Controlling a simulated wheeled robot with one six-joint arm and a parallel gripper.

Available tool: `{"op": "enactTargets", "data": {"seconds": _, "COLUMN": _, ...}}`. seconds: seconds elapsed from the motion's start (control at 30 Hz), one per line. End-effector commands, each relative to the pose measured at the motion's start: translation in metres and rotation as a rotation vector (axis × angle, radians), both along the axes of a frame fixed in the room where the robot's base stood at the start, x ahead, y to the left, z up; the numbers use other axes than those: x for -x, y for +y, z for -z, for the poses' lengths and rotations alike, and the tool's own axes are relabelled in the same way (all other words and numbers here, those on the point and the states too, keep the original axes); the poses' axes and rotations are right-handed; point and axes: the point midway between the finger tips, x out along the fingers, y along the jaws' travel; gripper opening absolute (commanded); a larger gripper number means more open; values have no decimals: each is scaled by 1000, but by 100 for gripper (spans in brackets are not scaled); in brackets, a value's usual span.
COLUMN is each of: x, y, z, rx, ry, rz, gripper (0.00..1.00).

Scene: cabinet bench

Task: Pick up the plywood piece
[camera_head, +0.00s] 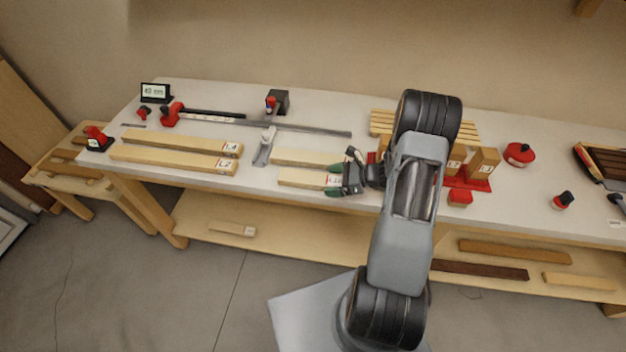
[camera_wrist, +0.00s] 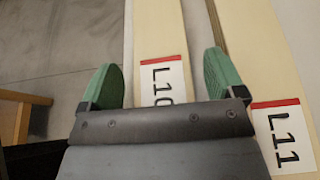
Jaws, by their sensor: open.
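A pale wooden piece labelled L10 (camera_head: 300,178) lies flat near the bench's front edge; in the wrist view it (camera_wrist: 157,28) runs between my two green fingertips. A second pale piece labelled L11 (camera_head: 300,157) lies parallel behind it and shows to the right in the wrist view (camera_wrist: 262,45). My gripper (camera_head: 334,180) is open around the end of L10, one finger on each side, with gaps visible. It also shows in the wrist view (camera_wrist: 165,85). Whether the fingers are down at the piece's height is unclear.
Boards L4 (camera_head: 180,143) and L2 (camera_head: 170,159) lie left on the white bench (camera_head: 260,178). Red holders and upright blocks (camera_head: 484,162) stand to the right. A lower shelf (camera_head: 310,245) holds more pieces.

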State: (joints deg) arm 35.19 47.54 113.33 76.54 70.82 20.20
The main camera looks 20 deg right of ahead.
Motion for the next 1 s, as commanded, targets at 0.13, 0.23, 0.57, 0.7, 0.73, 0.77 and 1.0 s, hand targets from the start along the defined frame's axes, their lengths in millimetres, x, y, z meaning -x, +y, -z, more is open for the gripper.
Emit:
{"op": "enactTargets", "data": {"seconds": 0.13, "x": 0, "y": 0, "z": 0, "rx": 0, "ry": 0, "rz": 0, "gripper": 81}}
{"op": "enactTargets", "data": {"seconds": 0.23, "x": 0, "y": 0, "z": 0, "rx": 0, "ry": 0, "rz": 0, "gripper": 71}}
{"op": "enactTargets", "data": {"seconds": 0.57, "x": 0, "y": 0, "z": 0, "rx": 0, "ry": 0, "rz": 0, "gripper": 39}}
{"op": "enactTargets", "data": {"seconds": 0.7, "x": 0, "y": 0, "z": 0, "rx": 0, "ry": -1, "rz": 0, "gripper": 29}}
{"op": "enactTargets", "data": {"seconds": 0.73, "x": 0, "y": 0, "z": 0, "rx": 0, "ry": -1, "rz": 0, "gripper": 29}}
{"op": "enactTargets", "data": {"seconds": 0.77, "x": 0, "y": 0, "z": 0, "rx": 0, "ry": -1, "rz": 0, "gripper": 29}}
{"op": "enactTargets", "data": {"seconds": 1.0, "x": 0, "y": -1, "z": -2, "rx": 1, "ry": -2, "rz": -1, "gripper": 29}}
